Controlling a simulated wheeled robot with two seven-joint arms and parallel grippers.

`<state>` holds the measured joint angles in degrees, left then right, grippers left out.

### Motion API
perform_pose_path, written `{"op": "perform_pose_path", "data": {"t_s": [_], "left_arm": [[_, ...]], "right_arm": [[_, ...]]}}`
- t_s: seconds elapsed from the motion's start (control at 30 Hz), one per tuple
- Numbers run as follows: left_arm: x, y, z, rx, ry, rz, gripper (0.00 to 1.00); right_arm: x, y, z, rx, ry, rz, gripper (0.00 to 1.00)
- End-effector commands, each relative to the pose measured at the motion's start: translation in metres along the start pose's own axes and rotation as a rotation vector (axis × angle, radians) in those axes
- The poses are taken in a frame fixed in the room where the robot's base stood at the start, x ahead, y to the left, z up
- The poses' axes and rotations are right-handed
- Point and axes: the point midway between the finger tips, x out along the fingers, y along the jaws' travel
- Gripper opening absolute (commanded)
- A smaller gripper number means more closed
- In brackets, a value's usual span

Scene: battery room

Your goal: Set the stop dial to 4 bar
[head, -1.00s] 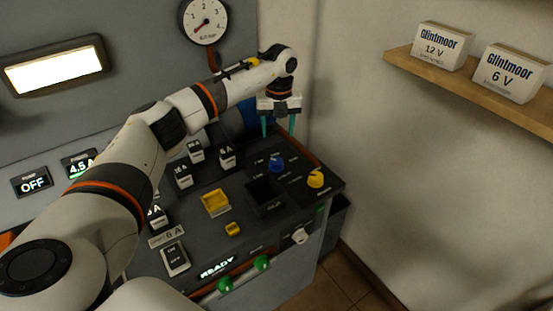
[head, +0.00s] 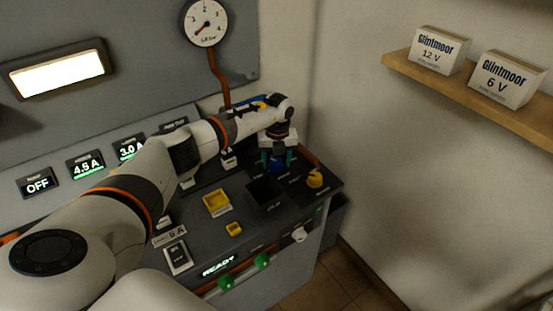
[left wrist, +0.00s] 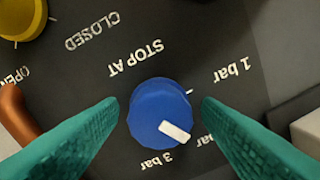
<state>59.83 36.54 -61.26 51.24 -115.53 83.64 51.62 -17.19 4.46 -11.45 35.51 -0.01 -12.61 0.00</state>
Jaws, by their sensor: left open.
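The blue stop dial (head: 277,167) is on the dark console, mostly hidden by my left gripper in the head view. In the left wrist view the dial (left wrist: 153,105) has a white pointer, aimed down and right between the "3 bar" label (left wrist: 157,165) and a partly hidden "bar" label. "1 bar" reads at upper right; no "4 bar" label shows. My left gripper (head: 277,158) is open over the dial. Its teal fingers (left wrist: 160,110) stand on either side of it, with small gaps. My right gripper is not in view.
A yellow knob (head: 315,180) by "OPEN" and "CLOSED" sits beside the dial. A dark square well (head: 265,193) and a yellow tray (head: 216,202) lie on the console. A round gauge (head: 206,23) hangs behind. A shelf (head: 480,92) with two boxes is at right.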

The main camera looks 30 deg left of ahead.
Motion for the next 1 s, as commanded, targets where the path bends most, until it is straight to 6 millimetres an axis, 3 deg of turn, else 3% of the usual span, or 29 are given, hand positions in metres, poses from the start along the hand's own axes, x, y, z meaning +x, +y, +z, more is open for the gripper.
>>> {"op": "perform_pose_path", "data": {"t_s": [0.1,0.4,0.73,1.0], "left_arm": [[0.000,0.000,0.000,0.000,0.000,0.000,0.59],[0.000,0.000,0.000,0.000,0.000,0.000,0.14],[0.001,0.000,0.000,0.059,0.003,0.000,0.14],[0.002,0.000,0.000,0.244,0.009,0.000,0.14]], "right_arm": [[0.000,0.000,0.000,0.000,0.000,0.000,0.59],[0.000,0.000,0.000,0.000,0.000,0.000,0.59],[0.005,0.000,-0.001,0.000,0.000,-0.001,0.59],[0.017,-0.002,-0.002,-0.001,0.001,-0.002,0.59]]}}
